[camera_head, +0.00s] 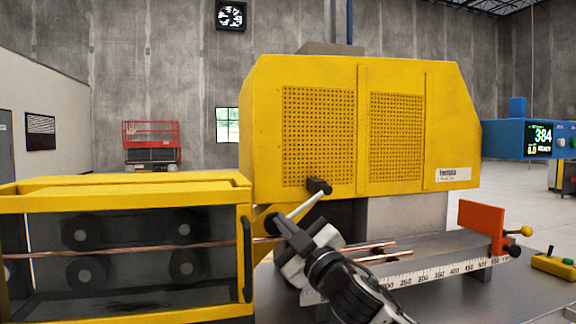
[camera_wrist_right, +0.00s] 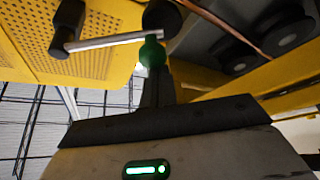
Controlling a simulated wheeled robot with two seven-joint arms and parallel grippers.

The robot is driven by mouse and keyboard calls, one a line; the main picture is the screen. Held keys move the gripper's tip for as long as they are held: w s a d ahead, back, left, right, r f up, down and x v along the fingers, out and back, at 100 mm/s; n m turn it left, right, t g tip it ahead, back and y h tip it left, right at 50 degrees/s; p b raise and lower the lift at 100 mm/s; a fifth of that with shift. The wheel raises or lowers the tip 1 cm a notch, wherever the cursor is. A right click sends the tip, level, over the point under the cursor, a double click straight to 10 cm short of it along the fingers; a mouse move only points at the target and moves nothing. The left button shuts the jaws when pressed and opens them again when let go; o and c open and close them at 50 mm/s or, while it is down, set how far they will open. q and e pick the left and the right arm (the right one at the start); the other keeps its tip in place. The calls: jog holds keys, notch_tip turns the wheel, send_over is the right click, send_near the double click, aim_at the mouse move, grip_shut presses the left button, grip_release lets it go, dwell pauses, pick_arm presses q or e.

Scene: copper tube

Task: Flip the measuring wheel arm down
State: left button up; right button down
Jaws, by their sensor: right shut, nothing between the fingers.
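The measuring wheel arm (camera_head: 305,204) is a silver rod slanting up to the right, with a black knob at its upper end in front of the yellow housing. In the right wrist view the rod (camera_wrist_right: 105,41) runs from a black knob at left to a dark round part at top centre. My right gripper (camera_head: 277,226) is shut and empty at the rod's lower end. In the wrist view its green-lit tip (camera_wrist_right: 152,52) is right by the rod's inner end; I cannot tell whether they touch. My left gripper is out of view.
A copper tube (camera_head: 150,248) runs through the roller cage (camera_head: 120,182) at left. Cut tubes (camera_head: 380,255) lie by a ruler (camera_head: 435,272) on the grey table. An orange stop (camera_head: 480,224) stands at right. The yellow housing (camera_head: 340,130) rises close behind the gripper.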

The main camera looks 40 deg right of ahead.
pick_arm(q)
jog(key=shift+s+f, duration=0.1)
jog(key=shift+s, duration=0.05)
pick_arm(e)
jog(key=shift+f, duration=0.15)
